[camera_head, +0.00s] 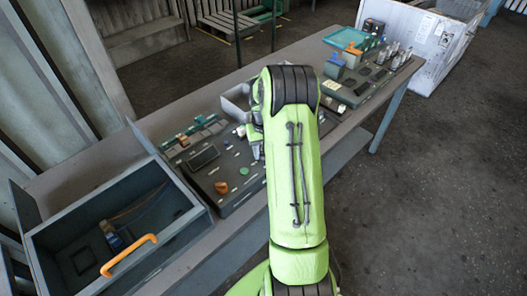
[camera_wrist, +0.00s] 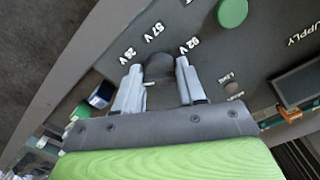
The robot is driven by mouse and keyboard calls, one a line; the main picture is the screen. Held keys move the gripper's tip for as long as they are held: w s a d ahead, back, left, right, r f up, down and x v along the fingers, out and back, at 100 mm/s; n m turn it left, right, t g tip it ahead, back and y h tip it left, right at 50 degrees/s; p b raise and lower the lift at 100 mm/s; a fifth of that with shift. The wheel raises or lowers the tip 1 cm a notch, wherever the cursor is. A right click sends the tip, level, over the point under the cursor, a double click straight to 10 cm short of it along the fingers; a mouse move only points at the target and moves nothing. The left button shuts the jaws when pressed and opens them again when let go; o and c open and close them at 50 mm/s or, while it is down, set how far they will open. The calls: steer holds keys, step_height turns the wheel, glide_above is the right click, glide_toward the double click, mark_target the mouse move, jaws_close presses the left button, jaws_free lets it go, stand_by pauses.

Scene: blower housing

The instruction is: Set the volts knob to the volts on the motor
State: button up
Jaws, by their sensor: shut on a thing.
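The volts knob (camera_wrist: 158,63) is a dark round knob on the grey panel (camera_wrist: 262,52) in the wrist view. White labels around its far side read about 28 V, 57 V and a third that looks like 92 V or 62 V. My gripper (camera_wrist: 160,70) is shut on the knob, with one pale finger on each side. The knob's pointer is not clear. No motor with a readable voltage shows in either view.
In the head view, the panel (camera_head: 201,182) lies on a long table beside an open grey box (camera_head: 58,236) with an orange handle (camera_head: 128,256). A green button (camera_wrist: 232,12) is near the knob. Another panel with parts (camera_head: 362,90) is at the table's far end.

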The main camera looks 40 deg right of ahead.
steer(key=m+b, duration=0.1)
steer(key=m, duration=0.3)
steer(key=shift+m, duration=0.3)
steer(key=m, duration=0.4)
steer(key=shift+m+b, duration=0.3)
steer(key=shift+b, duration=0.05)
steer(key=m, duration=0.4)
steer(key=shift+b, duration=0.35)
steer(key=shift+m+b, duration=0.4)
steer(key=shift+m, duration=1.9)
steer(key=o, duration=1.1)
steer(key=shift+c, duration=0.2)
steer(key=shift+r, duration=0.1)
